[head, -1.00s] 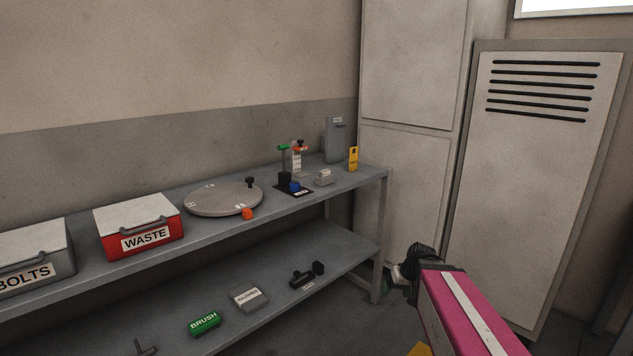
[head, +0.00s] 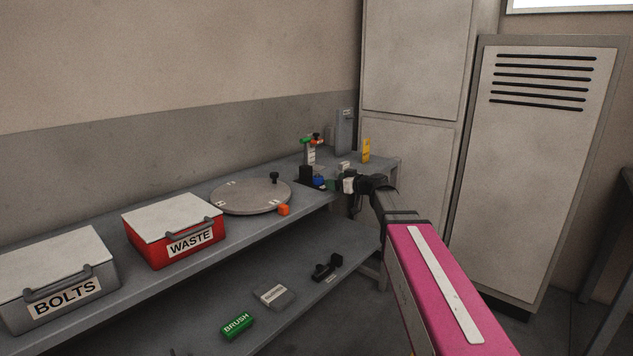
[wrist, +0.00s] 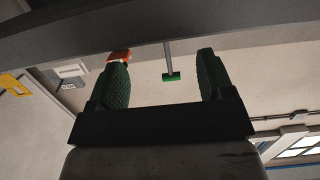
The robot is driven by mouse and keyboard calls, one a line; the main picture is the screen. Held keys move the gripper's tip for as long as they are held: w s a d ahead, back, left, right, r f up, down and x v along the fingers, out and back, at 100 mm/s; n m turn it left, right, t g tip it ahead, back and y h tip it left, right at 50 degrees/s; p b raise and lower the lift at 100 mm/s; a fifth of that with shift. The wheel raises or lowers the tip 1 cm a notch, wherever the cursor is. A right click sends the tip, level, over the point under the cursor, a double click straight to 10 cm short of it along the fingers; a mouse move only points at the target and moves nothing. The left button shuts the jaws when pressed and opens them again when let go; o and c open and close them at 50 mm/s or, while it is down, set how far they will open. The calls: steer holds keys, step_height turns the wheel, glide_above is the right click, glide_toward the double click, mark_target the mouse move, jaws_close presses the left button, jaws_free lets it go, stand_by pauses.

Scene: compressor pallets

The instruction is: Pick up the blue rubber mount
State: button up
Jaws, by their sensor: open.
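The blue rubber mount (head: 319,181) sits on the upper shelf of the bench, on a dark mat near the right end, beside a black block (head: 306,175). My gripper (head: 334,184) is just right of the mount in the head view, apart from it as far as I can tell. In the wrist view its two green padded fingers (wrist: 163,82) are spread wide with nothing between them. The blue mount does not show in the wrist view.
A round grey turntable (head: 250,197) with an orange piece (head: 284,210) lies left of the mount. A red WASTE box (head: 174,240) and grey BOLTS box (head: 60,284) stand farther left. A yellow tag (head: 366,151) stands behind my gripper. The bench edge is close below it.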

mark_target(322, 179)
steer(key=x, duration=0.8)
steer(key=shift+w+a, duration=0.25)
steer(key=c, duration=1)
